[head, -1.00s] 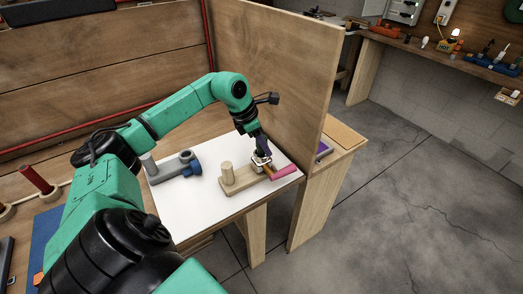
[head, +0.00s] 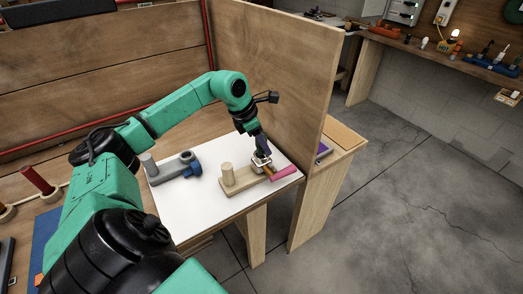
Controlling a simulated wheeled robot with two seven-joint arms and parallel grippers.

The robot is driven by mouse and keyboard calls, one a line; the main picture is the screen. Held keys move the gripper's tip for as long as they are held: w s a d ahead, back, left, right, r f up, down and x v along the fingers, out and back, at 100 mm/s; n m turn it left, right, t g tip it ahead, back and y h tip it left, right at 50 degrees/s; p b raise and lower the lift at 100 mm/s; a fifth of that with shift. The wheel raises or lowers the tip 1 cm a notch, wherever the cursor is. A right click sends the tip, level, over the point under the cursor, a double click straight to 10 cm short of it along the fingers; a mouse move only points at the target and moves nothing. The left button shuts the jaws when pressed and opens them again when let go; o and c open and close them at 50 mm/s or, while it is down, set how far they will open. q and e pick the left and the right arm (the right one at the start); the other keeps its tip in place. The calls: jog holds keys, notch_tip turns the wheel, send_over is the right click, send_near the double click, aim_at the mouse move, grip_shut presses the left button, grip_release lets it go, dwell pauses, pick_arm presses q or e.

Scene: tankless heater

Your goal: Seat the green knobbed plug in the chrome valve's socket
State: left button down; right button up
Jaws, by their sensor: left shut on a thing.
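My left gripper (head: 262,163) points down at the right end of a tan wooden block (head: 238,183) with an upright peg, on the white board. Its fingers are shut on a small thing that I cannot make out. I cannot see the green knobbed plug clearly in this view. A grey metal valve-like part (head: 174,170) lies on the board to the left, with an upright stub at its left end and a blue piece (head: 195,169) at its right end. The inside of any socket does not show. My right gripper is not in view.
A pink-handled tool (head: 284,173) lies close to the right of my left gripper. A tall wooden panel (head: 285,80) stands just behind it. The white board (head: 190,212) has bare room at the front left. A red spool (head: 38,180) stands far left.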

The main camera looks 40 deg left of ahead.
pick_arm(q)
jog(key=shift+f+b, duration=0.4)
jog(key=shift+f, duration=0.15)
dwell(0.4)
jog(key=shift+s, duration=0.1)
jog(key=shift+r+p, duration=0.45)
jog(key=shift+r, duration=0.1)
jog(key=shift+d+f+b, duration=0.1)
jog(key=shift+f+b, duration=0.3)
jog(key=shift+f, duration=0.2)
dwell(1.0)
